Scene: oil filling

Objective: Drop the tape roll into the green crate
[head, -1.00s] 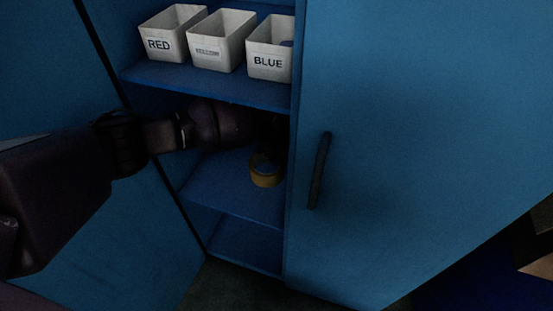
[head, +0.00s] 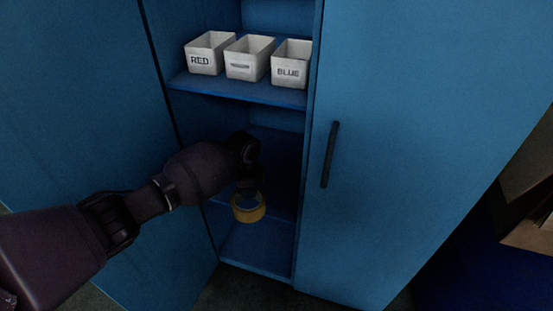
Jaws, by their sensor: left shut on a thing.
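The yellow tape roll (head: 248,212) is in the middle of the head view, in front of the lower shelves of the open blue cabinet. My left gripper (head: 248,188) reaches in from the left and is shut on the tape roll, which hangs below it. The fingers are dark and hard to make out against the cabinet. The green crate is not in view. My right gripper is not in view.
The blue cabinet (head: 400,150) has its right door closed, with a black handle (head: 330,155). Its left door (head: 90,120) stands open. White bins marked RED (head: 200,60) and BLUE (head: 289,72) stand on the upper shelf, with another between them.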

